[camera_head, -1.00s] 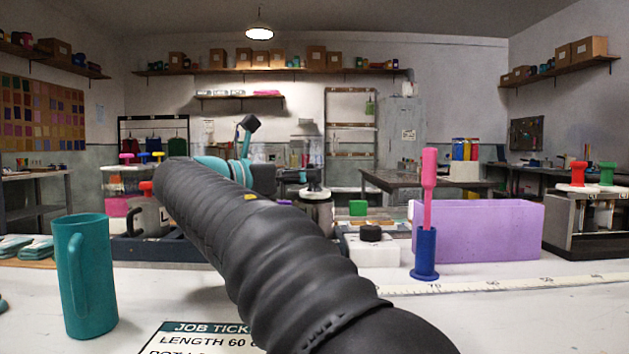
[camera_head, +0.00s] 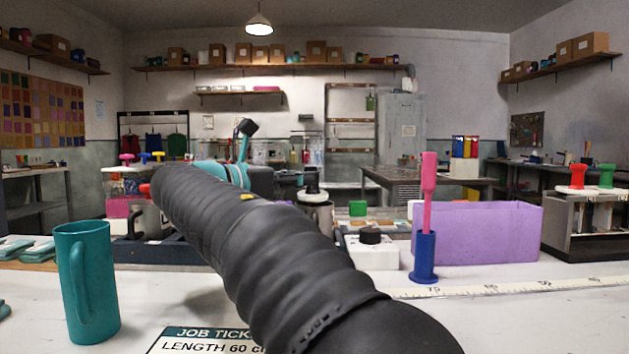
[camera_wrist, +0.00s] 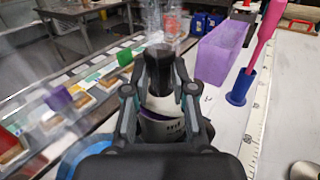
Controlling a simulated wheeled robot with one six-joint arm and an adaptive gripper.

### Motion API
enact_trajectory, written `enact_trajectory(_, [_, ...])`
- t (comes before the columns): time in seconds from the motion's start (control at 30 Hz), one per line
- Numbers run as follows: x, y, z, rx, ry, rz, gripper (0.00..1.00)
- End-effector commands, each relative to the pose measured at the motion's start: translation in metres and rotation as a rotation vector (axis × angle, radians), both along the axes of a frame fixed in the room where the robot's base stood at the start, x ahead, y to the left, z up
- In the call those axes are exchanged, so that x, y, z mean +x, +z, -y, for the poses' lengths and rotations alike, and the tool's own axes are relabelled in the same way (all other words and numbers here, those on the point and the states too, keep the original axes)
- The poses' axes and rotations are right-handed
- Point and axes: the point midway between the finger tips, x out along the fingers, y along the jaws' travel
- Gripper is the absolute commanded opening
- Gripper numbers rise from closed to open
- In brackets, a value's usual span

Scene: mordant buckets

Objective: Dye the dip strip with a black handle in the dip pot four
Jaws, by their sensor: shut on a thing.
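My gripper (camera_wrist: 160,92) is shut on the black handle (camera_wrist: 160,66) of the dip strip, seen in the wrist view. In the head view the black handle (camera_head: 312,181) stands upright over a silvery pot (camera_head: 318,218), just right of my gripper (camera_head: 300,179). In the wrist view a pale pot (camera_wrist: 165,128) with dark marks and some purple at its rim is directly below the handle. The strip itself is hidden, so I cannot tell how deep it sits. The marks are too small to read surely.
A purple bin (camera_head: 490,232) and a blue holder (camera_head: 424,259) with a pink-handled tool stand to the right. A white box (camera_head: 372,254) with a black knob is nearer the pot. A teal mug (camera_head: 88,285) stands front left.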

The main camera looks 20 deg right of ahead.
Motion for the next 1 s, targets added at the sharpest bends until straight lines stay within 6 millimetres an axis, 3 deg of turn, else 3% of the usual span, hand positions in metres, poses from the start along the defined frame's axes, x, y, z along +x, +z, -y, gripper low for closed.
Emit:
enact_trajectory(0.37, [0.001,0.000,-0.002,0.000,0.001,0.000,0.00])
enact_trajectory(1.0, [0.000,0.034,0.000,0.000,0.000,0.000,0.00])
